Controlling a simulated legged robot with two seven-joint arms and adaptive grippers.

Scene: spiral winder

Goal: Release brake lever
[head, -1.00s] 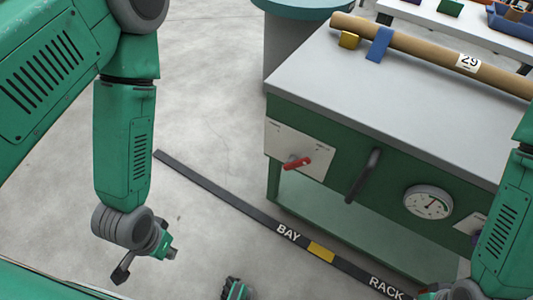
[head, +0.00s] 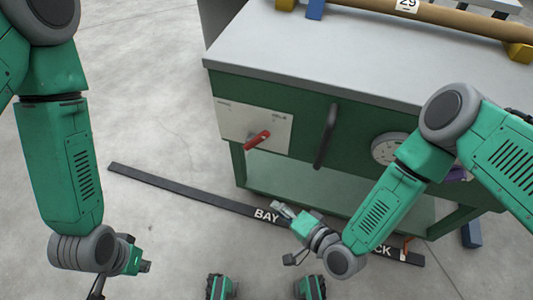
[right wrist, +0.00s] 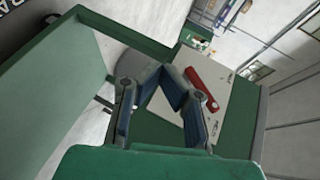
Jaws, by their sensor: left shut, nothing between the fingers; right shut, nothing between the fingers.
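The red brake lever (head: 258,140) is on a white plate (head: 278,125) at the left of the green cabinet's front. It slants up to the right in the head view. In the right wrist view the lever (right wrist: 201,88) and plate (right wrist: 226,103) lie just beyond and right of the fingers. My right gripper (head: 277,206) is shut and empty, below and in front of the plate, apart from the lever. Its fingertips meet in the right wrist view (right wrist: 163,74). My left gripper (head: 146,267) is shut and empty at lower left, far from the cabinet.
A dark vertical handle (head: 326,137) stands out right of the plate. A round gauge (head: 386,148) is partly hidden by my right arm. A cardboard tube (head: 450,16) lies across the grey cabinet top (head: 310,50). A dark floor strip (head: 185,194) crosses in front.

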